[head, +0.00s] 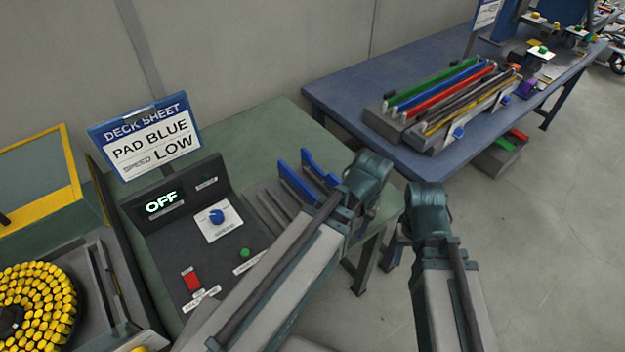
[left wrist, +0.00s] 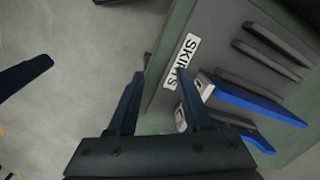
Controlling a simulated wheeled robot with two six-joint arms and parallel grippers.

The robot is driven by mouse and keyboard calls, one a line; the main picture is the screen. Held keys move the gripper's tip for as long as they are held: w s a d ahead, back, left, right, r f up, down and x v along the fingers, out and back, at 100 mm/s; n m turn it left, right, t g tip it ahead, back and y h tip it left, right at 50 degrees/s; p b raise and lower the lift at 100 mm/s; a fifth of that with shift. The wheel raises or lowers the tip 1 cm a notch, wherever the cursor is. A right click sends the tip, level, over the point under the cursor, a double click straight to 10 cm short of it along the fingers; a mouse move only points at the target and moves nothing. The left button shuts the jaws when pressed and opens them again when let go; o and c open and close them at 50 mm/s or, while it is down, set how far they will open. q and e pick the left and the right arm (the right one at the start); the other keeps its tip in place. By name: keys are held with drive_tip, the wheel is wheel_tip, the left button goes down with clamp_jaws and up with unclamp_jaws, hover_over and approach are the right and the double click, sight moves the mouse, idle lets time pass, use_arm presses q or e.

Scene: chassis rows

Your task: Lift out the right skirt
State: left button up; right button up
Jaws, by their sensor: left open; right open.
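Two blue skirts stand in a slotted rack at the green table's right edge. In the head view the left skirt (head: 297,187) and the right skirt (head: 318,168) lean up side by side, partly hidden by my left arm. The left wrist view shows one blue skirt (left wrist: 258,104) above another (left wrist: 258,140), each with a pale end piece. My left gripper (left wrist: 160,73) is open and empty beside those ends; contact is unclear. In the head view its fingers are hidden behind its wrist (head: 368,172).
A SKIRTS label (left wrist: 181,60) is on the rack's edge. The control panel (head: 212,217) reads OFF; the deck sheet (head: 147,137) reads PAD BLUE, speed LOW. A blue table (head: 350,82) with coloured rods stands behind. Open floor (head: 545,220) lies right.

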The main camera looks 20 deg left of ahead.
use_arm(q)
drive_tip(key=w+a+r+n+p, duration=0.4)
drive_tip(key=w+a+r+n, duration=0.1)
drive_tip(key=w+a+r, duration=0.15)
drive_tip(key=n+h+p, duration=0.1)
drive_tip(key=n+p, duration=0.3)
drive_tip(key=n, duration=0.4)
approach(304, 184)
use_arm(e)
wheel_tip(304, 184, up, 10)
use_arm(q)
wheel_tip(304, 184, down, 7)
drive_tip(key=b, duration=0.8)
drive_tip(key=shift+s+a, duration=0.15)
use_arm(e)
wheel_tip(304, 184, down, 8)
drive_tip(key=shift+f, duration=0.2)
use_arm(q)
wheel_tip(304, 184, down, 5)
drive_tip(key=b, duration=0.5)
drive_tip(key=shift+f+b, duration=0.15)
drive_tip(key=shift+b, duration=0.2)
use_arm(e)
wheel_tip(304, 184, down, 5)
drive_tip(key=shift+f, duration=0.1)
use_arm(q)
clamp_jaws()
